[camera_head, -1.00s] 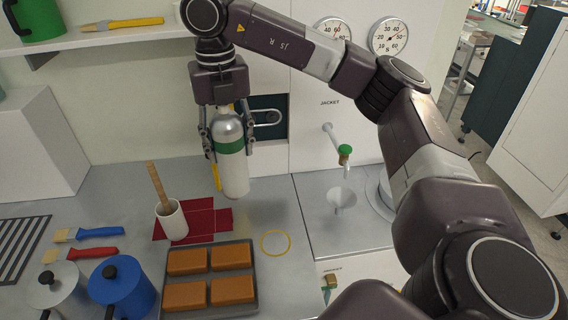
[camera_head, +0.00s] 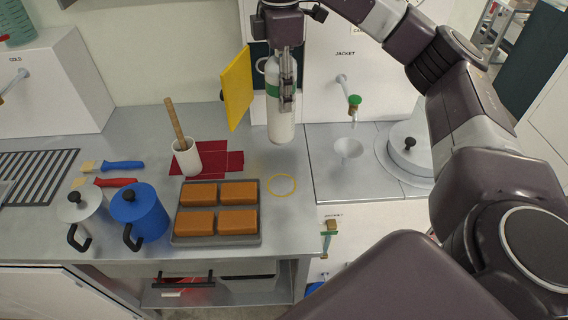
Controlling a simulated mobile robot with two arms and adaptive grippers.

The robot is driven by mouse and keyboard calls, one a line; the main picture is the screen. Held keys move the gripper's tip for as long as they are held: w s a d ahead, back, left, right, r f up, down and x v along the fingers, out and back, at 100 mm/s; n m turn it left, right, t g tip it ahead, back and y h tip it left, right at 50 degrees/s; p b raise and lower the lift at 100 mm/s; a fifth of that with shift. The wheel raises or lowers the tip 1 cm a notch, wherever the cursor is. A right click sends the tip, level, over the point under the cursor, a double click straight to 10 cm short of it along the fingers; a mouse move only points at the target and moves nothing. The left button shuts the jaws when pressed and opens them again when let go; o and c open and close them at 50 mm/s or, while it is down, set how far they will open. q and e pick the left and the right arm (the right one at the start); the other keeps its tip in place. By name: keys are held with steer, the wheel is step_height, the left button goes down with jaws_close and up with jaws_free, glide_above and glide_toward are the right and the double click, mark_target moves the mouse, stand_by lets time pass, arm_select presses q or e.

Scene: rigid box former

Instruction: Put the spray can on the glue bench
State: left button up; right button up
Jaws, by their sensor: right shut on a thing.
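The spray can (camera_head: 281,128) is white with a green band and hangs upright in my right gripper (camera_head: 286,100), which is shut on it. It is held above the grey bench (camera_head: 255,168), near the back right part of the bench top. A yellow ring mark (camera_head: 281,184) lies on the bench top, in front of and below the can. Part of the can's upper body is hidden by the gripper fingers. My left gripper is not in view.
A tray of brown blocks (camera_head: 216,239), a white cup with a wooden stick (camera_head: 186,158), a blue pot (camera_head: 140,212) and a white pot (camera_head: 84,212) stand on the bench. A yellow panel (camera_head: 237,88) is left of the can. A steel counter with a funnel (camera_head: 348,148) adjoins at right.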

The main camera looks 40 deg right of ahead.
mark_target(281, 138)
step_height(281, 138, down, 8)
steer(key=shift+r+b, duration=0.1)
steer(key=shift+b, duration=0.4)
step_height(281, 138, down, 6)
steer(key=shift+f+p, duration=0.1)
steer(key=shift+p, duration=0.8)
step_height(281, 138, down, 5)
steer(key=shift+w+p, duration=0.1)
steer(key=shift+p, duration=0.45)
steer(key=o, duration=1)
steer(key=shift+f, duration=0.2)
steer(key=o, duration=0.5)
steer(key=shift+r, duration=0.1)
